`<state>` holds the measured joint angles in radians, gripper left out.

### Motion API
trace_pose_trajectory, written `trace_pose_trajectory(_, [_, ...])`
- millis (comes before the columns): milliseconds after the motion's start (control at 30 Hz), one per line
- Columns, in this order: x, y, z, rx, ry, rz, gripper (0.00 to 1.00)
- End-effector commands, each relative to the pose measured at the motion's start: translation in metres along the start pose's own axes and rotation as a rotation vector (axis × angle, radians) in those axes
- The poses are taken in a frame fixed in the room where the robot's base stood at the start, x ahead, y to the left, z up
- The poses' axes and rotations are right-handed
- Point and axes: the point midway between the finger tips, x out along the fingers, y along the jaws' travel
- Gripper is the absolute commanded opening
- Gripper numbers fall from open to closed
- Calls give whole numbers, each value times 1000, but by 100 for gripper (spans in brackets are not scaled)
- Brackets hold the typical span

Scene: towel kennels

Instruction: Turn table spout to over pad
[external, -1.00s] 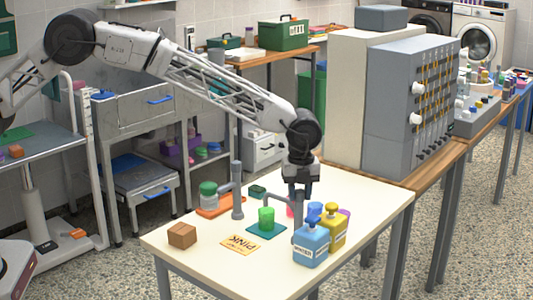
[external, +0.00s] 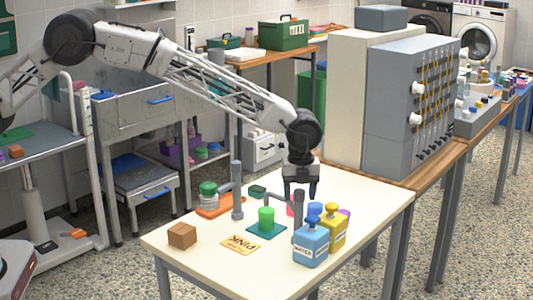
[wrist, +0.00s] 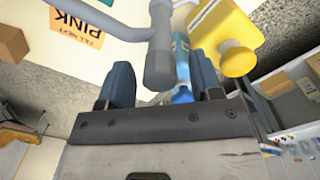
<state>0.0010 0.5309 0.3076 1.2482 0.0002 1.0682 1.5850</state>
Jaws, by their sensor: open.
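A grey spout pipe (external: 298,215) stands upright behind the blue bottle, with a side arm reaching left. In the wrist view the upright end (wrist: 160,55) shows between my fingers, its arm running to the upper left. My gripper (external: 300,193) is open, fingers pointing down at this pipe; I cannot tell whether they touch it. In the wrist view my gripper (wrist: 161,75) has one finger on each side. A teal pad (external: 257,233) with a green cup (external: 266,218) lies left of the pipe. A second grey post (external: 237,190) stands farther left, beside an orange pad (external: 232,207).
A blue bottle (external: 311,245) and a yellow bottle (external: 336,235) stand close in front of the pipe. A card reading PINK (external: 240,245) and a brown block (external: 182,235) lie front left. A green-lidded jar (external: 208,194) stands on the orange pad. The table's right side is clear.

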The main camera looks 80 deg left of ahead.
Motion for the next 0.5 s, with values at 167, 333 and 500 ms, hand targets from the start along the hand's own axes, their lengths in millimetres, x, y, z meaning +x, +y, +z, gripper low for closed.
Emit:
trace_pose_trajectory(167, [-3,0,0,0,0,0,59])
trace_pose_trajectory(333, [-15,0,0,0,0,-1,59])
trace_pose_trajectory(500, [-36,0,0,0,0,-2,59])
